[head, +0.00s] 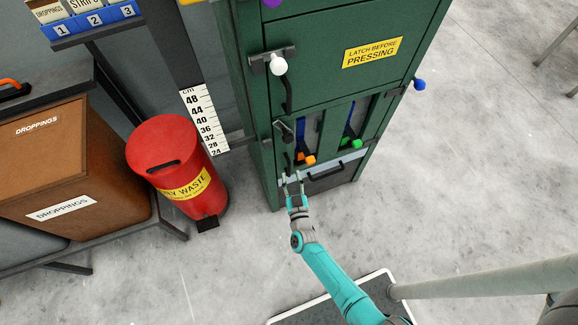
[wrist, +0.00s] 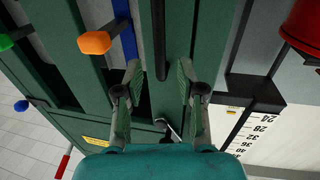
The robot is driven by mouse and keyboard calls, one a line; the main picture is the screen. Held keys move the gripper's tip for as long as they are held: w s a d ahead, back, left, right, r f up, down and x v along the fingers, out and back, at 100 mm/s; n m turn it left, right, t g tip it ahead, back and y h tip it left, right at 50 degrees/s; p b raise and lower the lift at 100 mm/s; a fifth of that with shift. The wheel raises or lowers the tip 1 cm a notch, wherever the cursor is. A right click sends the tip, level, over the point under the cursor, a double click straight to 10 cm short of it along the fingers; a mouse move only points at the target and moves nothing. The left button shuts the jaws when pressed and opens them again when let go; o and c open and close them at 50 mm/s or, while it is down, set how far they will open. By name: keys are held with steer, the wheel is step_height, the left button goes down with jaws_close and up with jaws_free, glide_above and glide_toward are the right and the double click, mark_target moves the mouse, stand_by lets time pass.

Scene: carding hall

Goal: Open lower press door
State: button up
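The green press (head: 338,72) stands upright in the head view. Its lower front (head: 331,121) has two dark slots with an orange-tipped lever (head: 308,158) and a green-tipped lever (head: 352,142); it looks closed. A small metal latch (head: 284,129) sits at its left edge, and in the wrist view (wrist: 166,126) it shows between my fingers. A black upright bar handle (wrist: 160,38) runs below the latch. My gripper (head: 292,176) is at the lower left of the press. In the wrist view its fingers (wrist: 157,75) are apart, either side of the bar's line; contact cannot be told.
A red waste bin (head: 172,150) stands left of the press, beside a height scale (head: 204,119). A brown droppings box (head: 50,150) is farther left. A white-knobbed latch (head: 278,65) is on the upper door.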

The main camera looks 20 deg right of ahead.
mark_target(289, 169)
steer(key=shift+w+d, duration=0.25)
steer(key=shift+w, duration=1)
steer(key=shift+w+d, duration=0.2)
steer(key=shift+w, duration=1)
jaws_close()
